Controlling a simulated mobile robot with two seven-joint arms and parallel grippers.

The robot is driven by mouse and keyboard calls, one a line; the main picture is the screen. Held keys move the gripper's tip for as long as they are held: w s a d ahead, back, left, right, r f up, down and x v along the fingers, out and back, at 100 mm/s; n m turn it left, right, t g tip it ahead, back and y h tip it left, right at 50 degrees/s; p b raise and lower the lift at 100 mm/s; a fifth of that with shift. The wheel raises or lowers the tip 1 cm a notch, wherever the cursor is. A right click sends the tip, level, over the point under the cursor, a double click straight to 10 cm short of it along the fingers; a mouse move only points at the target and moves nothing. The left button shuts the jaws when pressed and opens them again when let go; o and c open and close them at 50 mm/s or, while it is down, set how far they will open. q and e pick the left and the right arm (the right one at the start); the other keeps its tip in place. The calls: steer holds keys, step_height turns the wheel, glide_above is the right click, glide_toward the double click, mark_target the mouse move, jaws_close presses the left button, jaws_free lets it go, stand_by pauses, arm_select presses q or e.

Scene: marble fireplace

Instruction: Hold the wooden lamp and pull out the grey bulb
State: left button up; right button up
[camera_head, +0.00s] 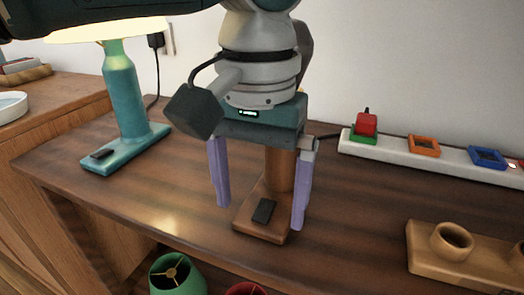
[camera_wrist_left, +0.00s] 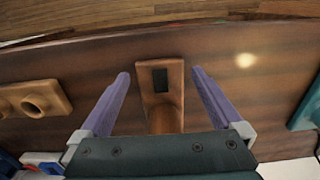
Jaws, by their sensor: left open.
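The wooden lamp stands upright on the table, with its brown post (camera_head: 281,172) and its square-ended base (camera_head: 250,222) carrying a black switch. In the left wrist view its base (camera_wrist_left: 158,98) lies between the fingers. My left gripper (camera_head: 260,216) is open and points down, one purple finger on each side of the lamp; I see no clear contact. The gripper and wrist cover the lamp's upper part. A dark grey-brown shape (camera_head: 305,50) shows behind my wrist; I cannot tell whether it is the grey bulb. My right gripper is not in view.
A lit teal lamp (camera_head: 124,95) stands at the left. A white power strip (camera_head: 393,147) with a red plug (camera_head: 366,123) lies at the back right. A wooden block with sockets (camera_head: 425,262) is at the front right. Green (camera_head: 180,278) and red shades (camera_head: 246,289) sit below the front edge.

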arm_select(q)
steer(key=shift+f, duration=1.2)
jaws_close()
stand_by(0.4)
